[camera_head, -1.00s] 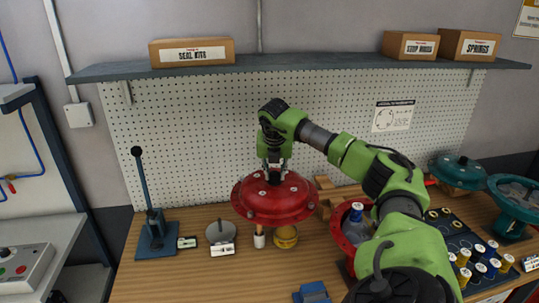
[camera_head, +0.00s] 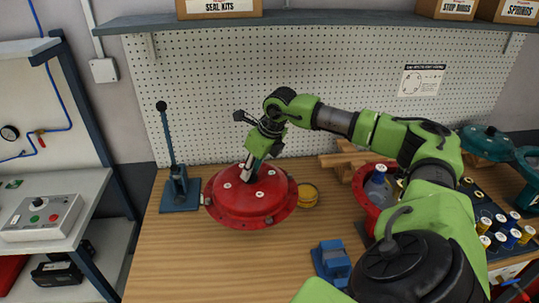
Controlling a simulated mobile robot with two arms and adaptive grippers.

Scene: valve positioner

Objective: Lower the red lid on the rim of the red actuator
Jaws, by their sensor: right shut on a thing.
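My right gripper (camera_head: 251,174) is shut on the top middle of the red lid (camera_head: 245,207). The lid is a wide, domed disc with pale bolt heads around it. It is over the left-middle of the workbench, and I cannot tell its exact height. The red actuator (camera_head: 368,207) stands to the right of the lid, apart from it. It is open at the top, with a grey-blue part (camera_head: 378,180) inside. My right forearm hides much of its right side. My left gripper is not in view.
A blue lever tool (camera_head: 178,190) stands left of the lid. A yellow round container (camera_head: 307,195) is close to the lid's right edge. A blue block (camera_head: 331,260) lies in front of the actuator. Wooden blocks (camera_head: 347,160) stand behind it. The front-left bench top (camera_head: 200,260) is clear.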

